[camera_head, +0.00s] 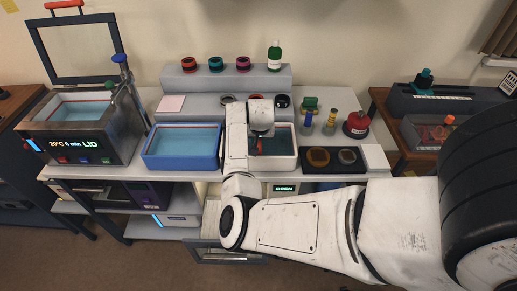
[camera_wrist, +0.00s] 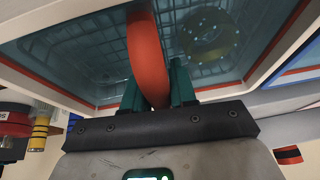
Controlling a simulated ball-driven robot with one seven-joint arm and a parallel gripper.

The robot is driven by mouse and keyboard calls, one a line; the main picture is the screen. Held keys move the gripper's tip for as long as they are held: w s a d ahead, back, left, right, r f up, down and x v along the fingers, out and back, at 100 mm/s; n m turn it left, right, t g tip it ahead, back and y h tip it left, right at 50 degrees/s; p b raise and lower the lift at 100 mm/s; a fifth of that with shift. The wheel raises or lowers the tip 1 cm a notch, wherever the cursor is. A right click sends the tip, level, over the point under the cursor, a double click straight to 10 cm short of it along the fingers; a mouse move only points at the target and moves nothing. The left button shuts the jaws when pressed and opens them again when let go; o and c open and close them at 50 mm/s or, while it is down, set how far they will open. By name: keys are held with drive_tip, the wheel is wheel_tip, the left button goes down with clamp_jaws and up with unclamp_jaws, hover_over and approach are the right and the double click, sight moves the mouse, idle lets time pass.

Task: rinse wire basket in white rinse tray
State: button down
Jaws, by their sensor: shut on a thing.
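The white rinse tray (camera_head: 274,168) stands on the bench right of the blue tray, partly hidden by my arm. My gripper (camera_wrist: 157,82), with green fingers, is shut on the orange-red handle (camera_wrist: 146,45) of the wire basket. The basket's pale mesh (camera_wrist: 95,52) shows in the wrist view, within the tray's walls in bluish liquid. A yellowish ring with holes (camera_wrist: 210,32) appears inside the basket. In the head view my gripper (camera_head: 257,136) is over the white tray, and the basket is mostly hidden. How deep the basket sits cannot be told.
A blue tray (camera_head: 183,166) of liquid stands just left. A cleaner (camera_head: 80,132) with a raised lid is further left. To the right are a dark mat (camera_head: 335,169) with round parts, small bottles and a red can (camera_head: 357,124). A stepped shelf (camera_head: 190,83) stands behind.

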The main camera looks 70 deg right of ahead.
drive_tip(key=shift+r+p, duration=2.2)
drive_tip(key=shift+r, duration=3.35)
